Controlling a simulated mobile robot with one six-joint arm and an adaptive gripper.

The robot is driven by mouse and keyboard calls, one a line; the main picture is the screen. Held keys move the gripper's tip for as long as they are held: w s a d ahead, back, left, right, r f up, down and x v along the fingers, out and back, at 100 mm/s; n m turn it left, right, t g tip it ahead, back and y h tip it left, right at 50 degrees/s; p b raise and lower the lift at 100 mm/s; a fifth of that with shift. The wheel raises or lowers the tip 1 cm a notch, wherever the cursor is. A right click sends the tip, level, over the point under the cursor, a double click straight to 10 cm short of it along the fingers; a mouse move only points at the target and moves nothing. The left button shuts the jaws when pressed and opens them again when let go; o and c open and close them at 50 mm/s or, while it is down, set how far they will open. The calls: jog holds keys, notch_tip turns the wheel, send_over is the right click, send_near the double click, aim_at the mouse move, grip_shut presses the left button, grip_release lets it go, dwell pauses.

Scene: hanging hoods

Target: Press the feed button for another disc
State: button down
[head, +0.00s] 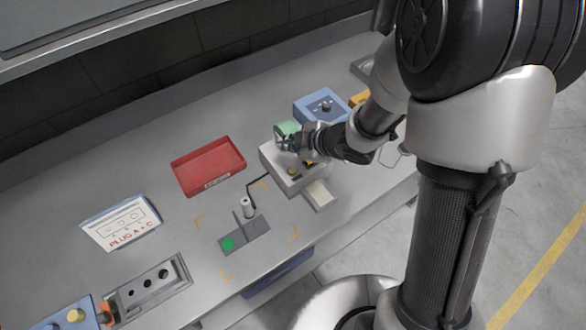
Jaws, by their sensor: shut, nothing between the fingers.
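A pale grey box (272,163) stands on the bench right of centre, with a small pale tray (320,195) at its front. A round dull-yellow button (292,171) shows on its top, and a green part (287,128) shows at its back. I cannot read any label on the button. My gripper (283,145) is shut and empty. It reaches in from the right over the back of the box, behind the button in the picture. Whether it touches the box or the green part, I cannot tell. My gripper and wrist hide part of the box top.
A red tray (208,180) lies left of the box. A blue box (318,108) stands behind my wrist. A sign (120,222) and a holed block (148,284) are at the left.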

aim_at(290, 172)
jog(key=shift+f+b, duration=4.1)
jog(key=shift+f, duration=0.3)
jog(key=shift+f+b, duration=0.3)
jog(key=shift+f, duration=0.1)
jog(key=shift+f+b, duration=0.35)
jog(key=shift+r, duration=0.15)
jog(key=shift+r+p, duration=0.65)
jog(key=shift+p, duration=0.2)
notch_tip(290, 172, up, 5)
jog(key=p, duration=0.5)
jog(key=shift+r, duration=0.1)
